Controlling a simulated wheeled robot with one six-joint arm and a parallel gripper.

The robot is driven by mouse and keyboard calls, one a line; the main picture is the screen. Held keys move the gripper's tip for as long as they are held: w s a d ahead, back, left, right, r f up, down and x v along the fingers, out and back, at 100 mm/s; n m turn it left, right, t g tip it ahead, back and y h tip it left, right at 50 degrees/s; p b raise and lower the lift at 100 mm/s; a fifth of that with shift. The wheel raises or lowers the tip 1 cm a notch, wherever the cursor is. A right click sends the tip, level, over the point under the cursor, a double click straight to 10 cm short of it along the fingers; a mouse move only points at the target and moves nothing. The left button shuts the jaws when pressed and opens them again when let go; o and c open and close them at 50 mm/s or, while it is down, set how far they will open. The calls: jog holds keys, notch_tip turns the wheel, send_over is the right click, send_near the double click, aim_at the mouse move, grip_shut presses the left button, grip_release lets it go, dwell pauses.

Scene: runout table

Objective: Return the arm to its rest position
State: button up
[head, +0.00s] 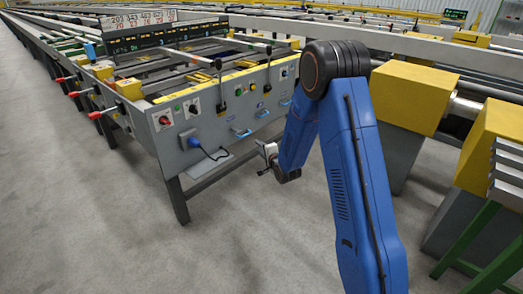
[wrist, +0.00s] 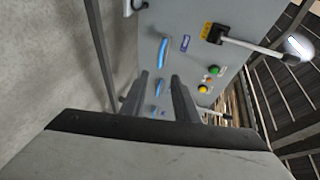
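My blue arm is raised in the head view, bent at a black joint at the top, with the forearm coming down toward the grey control panel. My gripper (head: 266,156) hangs low in front of the panel's right part, small and partly dark in this view. In the wrist view my gripper (wrist: 159,92) has its two dark fingers apart with nothing held between them. The panel (wrist: 185,45) shows behind the fingers; whether they touch it is hard to tell, but a gap seems to show.
The panel (head: 228,131) carries a blue plug (head: 194,142) with a cable, blue handles (head: 241,132), black levers (head: 220,80) and a red rotary switch (head: 164,120). Red-tipped handles (head: 96,115) stick out at left. Yellow blocks (head: 411,95) stand at right. The floor (head: 235,235) in front is clear.

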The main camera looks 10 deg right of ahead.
dwell(0.3)
jog(key=s+d+r+n+g+h, duration=0.2)
jog(key=s+d+r+n, duration=0.15)
jog(key=s+r, duration=0.6)
jog(key=s+d+r+n+g+h, duration=0.1)
jog(key=s+d+r+n+g, duration=0.25)
jog(key=s+r, duration=0.6)
jog(key=s+d+r+n+g, duration=0.2)
jog(key=s+n+g, duration=0.3)
jog(key=s, duration=3.4)
jog(key=shift+d+n+h, duration=0.15)
jog(key=shift+n+h, duration=0.15)
jog(key=shift+n, duration=0.9)
